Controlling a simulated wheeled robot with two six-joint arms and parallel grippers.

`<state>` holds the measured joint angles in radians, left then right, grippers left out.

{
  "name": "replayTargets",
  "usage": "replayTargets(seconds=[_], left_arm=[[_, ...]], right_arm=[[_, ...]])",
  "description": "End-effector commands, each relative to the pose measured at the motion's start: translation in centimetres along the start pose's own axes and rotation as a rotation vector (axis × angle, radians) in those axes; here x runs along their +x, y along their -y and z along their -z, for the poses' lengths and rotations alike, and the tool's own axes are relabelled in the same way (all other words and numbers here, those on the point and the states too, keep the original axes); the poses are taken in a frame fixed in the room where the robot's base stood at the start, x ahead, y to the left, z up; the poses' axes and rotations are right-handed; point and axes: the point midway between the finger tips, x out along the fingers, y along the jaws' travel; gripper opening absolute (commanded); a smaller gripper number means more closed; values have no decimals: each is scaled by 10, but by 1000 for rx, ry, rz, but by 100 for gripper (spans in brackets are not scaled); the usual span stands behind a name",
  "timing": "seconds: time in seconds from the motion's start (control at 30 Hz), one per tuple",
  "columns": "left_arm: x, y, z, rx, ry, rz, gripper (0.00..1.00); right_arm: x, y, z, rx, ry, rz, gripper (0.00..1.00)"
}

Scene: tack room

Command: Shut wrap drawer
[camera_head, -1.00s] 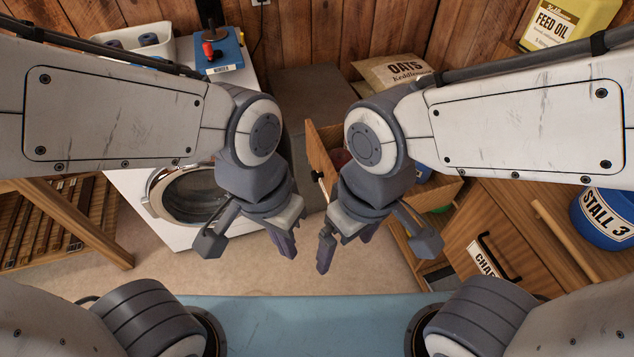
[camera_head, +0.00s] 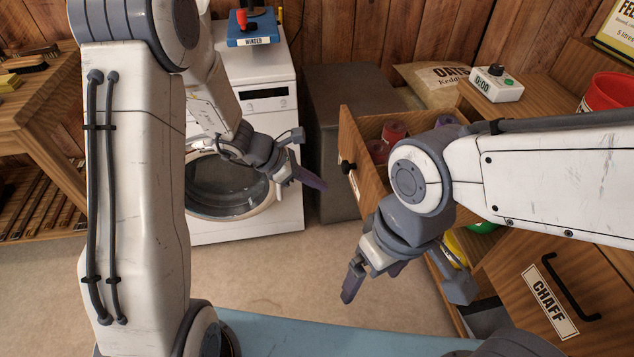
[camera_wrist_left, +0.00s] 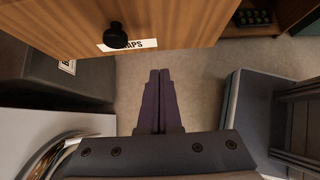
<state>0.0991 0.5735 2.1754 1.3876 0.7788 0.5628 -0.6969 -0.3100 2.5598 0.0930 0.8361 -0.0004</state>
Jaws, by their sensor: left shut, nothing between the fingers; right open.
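The wrap drawer (camera_head: 351,185) is a wooden drawer standing open, with rolled wraps (camera_head: 393,131) inside. Its black knob (camera_head: 347,167) is on the front panel. In the left wrist view the drawer front (camera_wrist_left: 190,22) fills the top, with the knob (camera_wrist_left: 115,37) over a partly hidden white label. My left gripper (camera_head: 318,183) is shut and empty, left of the drawer front and apart from it; its closed fingers (camera_wrist_left: 158,78) point toward the panel's lower edge. My right gripper (camera_head: 362,285) is open and empty, below and in front of the drawer, its arm hiding the drawer's right part.
A white washing machine (camera_head: 262,120) stands left of the drawer, with a dark grey box (camera_head: 345,90) between. A CHAFF drawer front (camera_head: 520,280) is at lower right. A timer (camera_head: 495,85) sits on the wooden top. Floor (camera_head: 290,265) before the drawer is clear.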

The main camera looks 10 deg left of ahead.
Motion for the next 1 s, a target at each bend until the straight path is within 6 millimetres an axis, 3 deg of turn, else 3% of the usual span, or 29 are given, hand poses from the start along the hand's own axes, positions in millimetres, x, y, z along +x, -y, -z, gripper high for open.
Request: replayTargets(seconds=[0.03, 0.2, 0.27, 0.4, 0.6, 1.0], left_arm=[[15, 2, 2, 2, -1, 7, 0], [52, 2, 1, 4, -1, 7, 0], [64, 3, 1, 5, -1, 8, 0], [76, 2, -18, 9, -1, 5, 0], [87, 2, -28, 5, -1, 4, 0], [88, 2, -29, 5, -1, 3, 0]], right_arm=[[6, 0, 0, 0, 0, 0, 93], [13, -1, -1, 0, 0, 0, 93], [15, -1, -1, 0, 0, 0, 93], [12, -1, -1, 0, 0, 0, 93], [11, -1, -1, 0, 0, 0, 93], [11, -1, -1, 0, 0, 0, 93]])
